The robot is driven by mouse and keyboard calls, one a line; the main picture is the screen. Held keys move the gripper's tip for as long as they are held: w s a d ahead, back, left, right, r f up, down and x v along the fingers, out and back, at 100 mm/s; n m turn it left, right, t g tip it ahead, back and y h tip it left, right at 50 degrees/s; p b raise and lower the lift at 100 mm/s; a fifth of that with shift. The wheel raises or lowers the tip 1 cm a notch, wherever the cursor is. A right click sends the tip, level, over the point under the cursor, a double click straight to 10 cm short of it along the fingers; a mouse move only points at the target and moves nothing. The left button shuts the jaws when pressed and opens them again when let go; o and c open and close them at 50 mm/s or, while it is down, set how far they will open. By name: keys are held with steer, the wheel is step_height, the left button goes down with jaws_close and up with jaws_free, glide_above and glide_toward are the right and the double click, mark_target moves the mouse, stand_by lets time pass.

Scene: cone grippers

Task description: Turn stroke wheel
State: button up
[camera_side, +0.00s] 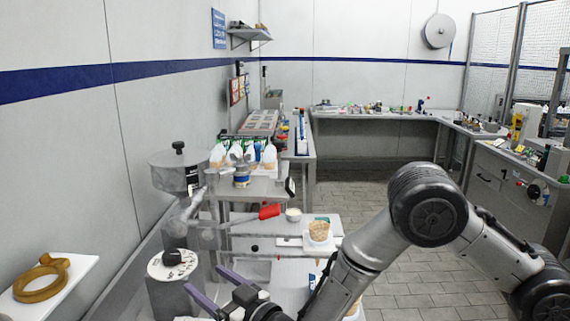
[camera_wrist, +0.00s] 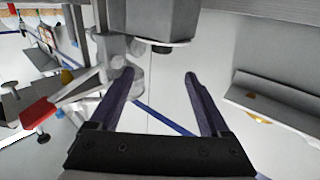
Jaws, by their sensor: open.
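A white dial plate with dark markings (camera_side: 157,270) sits on top of a grey cylindrical post, left of centre in the side view. A black knob (camera_side: 173,257) stands on it; I take this for the stroke wheel. My gripper (camera_side: 204,278) is open and empty, its purple fingers right of and slightly below the dial in the picture. In the wrist view the two fingers (camera_wrist: 159,75) are spread with nothing between them. A dark grey block (camera_wrist: 157,18) is beyond the fingertips at the top; I cannot tell whether it belongs to the dial post.
A red-handled lever (camera_side: 268,211) sticks out above and right of the dial. A round steel hopper (camera_side: 180,172) stands behind it. A white wall shelf (camera_side: 72,288) with a yellow-brown ring (camera_side: 40,283) is at the left. A food-filled cup (camera_side: 319,232) stands on the bench.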

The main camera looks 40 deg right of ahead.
steer(key=s+d+r+m+h, duration=0.1)
steer(key=d+r, duration=0.7)
steer(key=r, duration=0.2)
steer(key=s+d+r+m+t+h, duration=0.1)
steer(key=s+d+r+m, duration=0.1)
steer(key=d+r, duration=0.6)
steer(key=shift+s+r, duration=0.3)
steer(key=shift+r, duration=1.5)
